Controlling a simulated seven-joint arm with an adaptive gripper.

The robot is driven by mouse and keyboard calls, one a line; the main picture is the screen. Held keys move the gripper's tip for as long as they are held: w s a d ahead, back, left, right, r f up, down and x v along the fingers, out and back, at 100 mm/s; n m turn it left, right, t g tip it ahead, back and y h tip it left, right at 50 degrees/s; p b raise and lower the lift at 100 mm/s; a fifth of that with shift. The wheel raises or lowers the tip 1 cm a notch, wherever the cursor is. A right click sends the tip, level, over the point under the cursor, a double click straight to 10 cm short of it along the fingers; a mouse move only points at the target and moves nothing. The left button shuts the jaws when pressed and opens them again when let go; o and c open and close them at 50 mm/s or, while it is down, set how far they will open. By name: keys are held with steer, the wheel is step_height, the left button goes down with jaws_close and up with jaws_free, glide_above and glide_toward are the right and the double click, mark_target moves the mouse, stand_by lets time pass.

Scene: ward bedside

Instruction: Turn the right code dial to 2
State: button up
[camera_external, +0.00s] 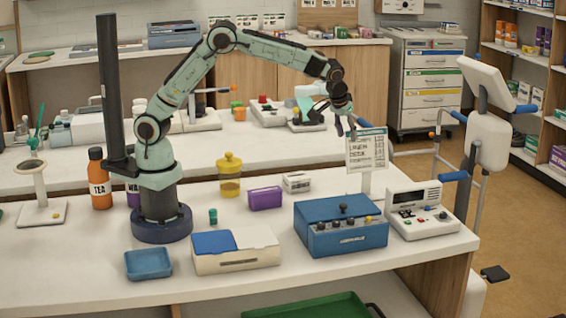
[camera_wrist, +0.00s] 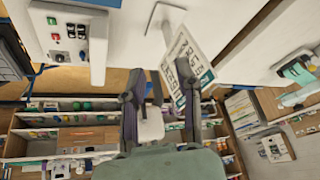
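A blue box (camera_external: 340,240) stands near the front of the bench, with several small dark knobs along its top front edge and one dark knob (camera_external: 343,208) on top. The knobs are too small for me to read any number or pointer. My gripper (camera_external: 343,128) is high above the bench, behind and well above the box, touching nothing. In the wrist view my gripper (camera_wrist: 160,103) has its two dark fingers apart with nothing held between them. The blue box is not clearly seen in the wrist view.
A printed card on a stand (camera_external: 366,150) rises behind the box, near my gripper; it also shows in the wrist view (camera_wrist: 186,65). A white console (camera_external: 428,212) stands right of the box. A purple box (camera_external: 265,199) and white-blue case (camera_external: 236,250) are left.

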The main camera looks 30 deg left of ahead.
steer(key=w+a+r+m, duration=0.3)
steer(key=w+a+m, duration=0.2)
steer(key=m, duration=0.7)
steer(key=shift+w+a+r+m+g, duration=0.15)
steer(key=shift+a+r+m+g, duration=0.2)
steer(key=shift+a, duration=0.45)
